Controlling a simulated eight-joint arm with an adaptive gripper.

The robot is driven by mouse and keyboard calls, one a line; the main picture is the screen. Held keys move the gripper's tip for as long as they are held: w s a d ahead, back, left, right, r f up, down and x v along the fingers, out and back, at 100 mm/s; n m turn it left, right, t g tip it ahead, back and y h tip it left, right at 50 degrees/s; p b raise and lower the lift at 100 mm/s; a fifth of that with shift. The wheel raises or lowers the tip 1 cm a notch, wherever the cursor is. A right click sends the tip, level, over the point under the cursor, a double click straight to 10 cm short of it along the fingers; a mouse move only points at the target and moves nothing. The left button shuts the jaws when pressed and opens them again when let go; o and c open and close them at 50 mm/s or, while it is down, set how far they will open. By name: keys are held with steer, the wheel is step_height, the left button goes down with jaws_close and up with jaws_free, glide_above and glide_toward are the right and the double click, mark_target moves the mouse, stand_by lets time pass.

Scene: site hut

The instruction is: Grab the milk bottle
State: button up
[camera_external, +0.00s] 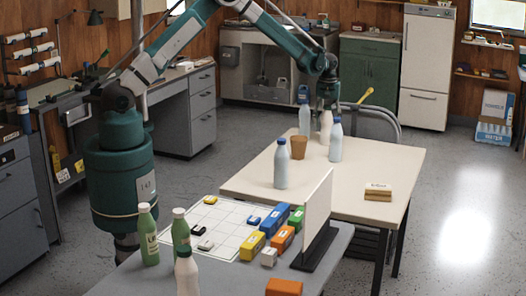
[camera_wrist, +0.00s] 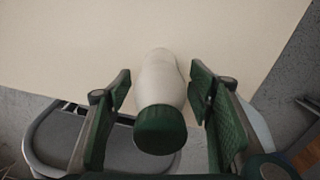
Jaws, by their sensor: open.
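A cream-white bottle (camera_external: 326,127) stands upright near the far edge of the cream table (camera_external: 385,160). In the wrist view the same bottle (camera_wrist: 156,84) has a dark green cap (camera_wrist: 160,130) and lies between my two green finger pads. My gripper (camera_external: 328,104) is over the bottle's top, pointing down. In the wrist view my gripper (camera_wrist: 162,82) is open, with a visible gap on each side of the bottle. Pale blue-white bottles with blue caps stand nearby: one in front (camera_external: 281,168), one to the right (camera_external: 336,143) and one behind (camera_external: 304,118). No label is readable on the bottle between my fingers.
A brown cup (camera_external: 298,147) stands close by on the cream table. A small wooden block stack (camera_external: 378,192) is at its right. A grey chair (camera_external: 385,121) is behind. The nearer grey table (camera_external: 334,250) holds green bottles (camera_external: 148,238), coloured blocks and an upright white panel (camera_external: 318,213).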

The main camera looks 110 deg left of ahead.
steer(key=shift+f, duration=0.95)
steer(key=c, duration=1.1)
